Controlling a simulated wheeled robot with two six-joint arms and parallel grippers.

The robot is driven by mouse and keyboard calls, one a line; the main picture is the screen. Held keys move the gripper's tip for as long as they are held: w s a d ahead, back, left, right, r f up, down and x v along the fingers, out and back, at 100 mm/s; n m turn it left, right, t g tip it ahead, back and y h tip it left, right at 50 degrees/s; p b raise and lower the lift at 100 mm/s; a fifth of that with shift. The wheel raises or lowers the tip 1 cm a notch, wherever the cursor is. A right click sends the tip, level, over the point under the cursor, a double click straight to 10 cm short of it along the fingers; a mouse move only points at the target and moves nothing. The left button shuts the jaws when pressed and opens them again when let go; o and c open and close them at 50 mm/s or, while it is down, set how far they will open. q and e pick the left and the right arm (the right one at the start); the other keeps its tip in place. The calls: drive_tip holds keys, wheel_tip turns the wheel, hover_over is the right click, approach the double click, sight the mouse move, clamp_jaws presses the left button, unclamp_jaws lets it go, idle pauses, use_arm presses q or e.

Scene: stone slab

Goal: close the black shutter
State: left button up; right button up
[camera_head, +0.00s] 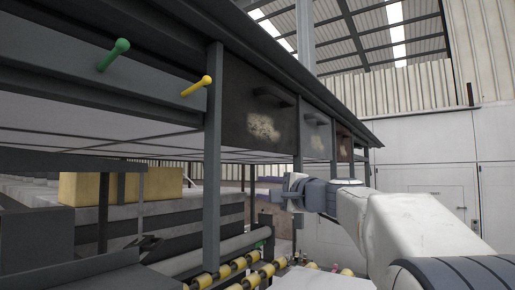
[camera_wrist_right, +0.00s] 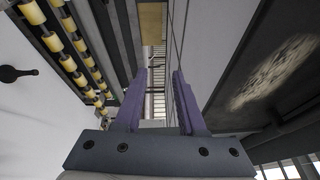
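The black shutter (camera_head: 240,105) is a dark panel with a worn pale patch and a dark bar handle (camera_head: 272,95), in the upper frame of the machine. It appears to hang down flat in its bay. In the right wrist view a dark panel with a pale patch (camera_wrist_right: 275,75) lies to the right of the fingers; it looks like the same shutter. My right gripper (camera_head: 280,195) is below and right of the shutter, apart from it. Its two purple fingers (camera_wrist_right: 163,80) stand apart with nothing between them. My left gripper is not in view.
A grey panel (camera_head: 317,137) and a brownish one (camera_head: 344,143) follow along the frame. A steel post (camera_head: 213,160) stands left of the shutter. Green (camera_head: 113,54) and yellow (camera_head: 197,87) knobs stick out. Yellow rollers (camera_head: 235,268) run below. A yellow block (camera_head: 150,184) lies inside.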

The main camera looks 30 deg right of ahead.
sight(284, 95)
drive_tip(key=s+d+r+m+t+h, duration=0.1)
drive_tip(key=s+d+r+t, duration=0.25)
drive_tip(key=r, duration=0.55)
drive_tip(key=s+d+r+m+t, duration=0.2)
drive_tip(key=s+r, duration=0.3)
drive_tip(key=r, duration=0.5)
drive_tip(key=p+x, duration=0.8)
drive_tip(key=x, duration=0.1)
drive_tip(key=shift+w+d+r+p, duration=0.1)
drive_tip(key=shift+d+r+p, duration=0.15)
drive_tip(key=shift+r, duration=0.2)
drive_tip(key=shift+w+a+r+p, duration=0.1)
drive_tip(key=shift+w+p, duration=0.3)
drive_tip(key=shift+w, duration=0.2)
clamp_jaws()
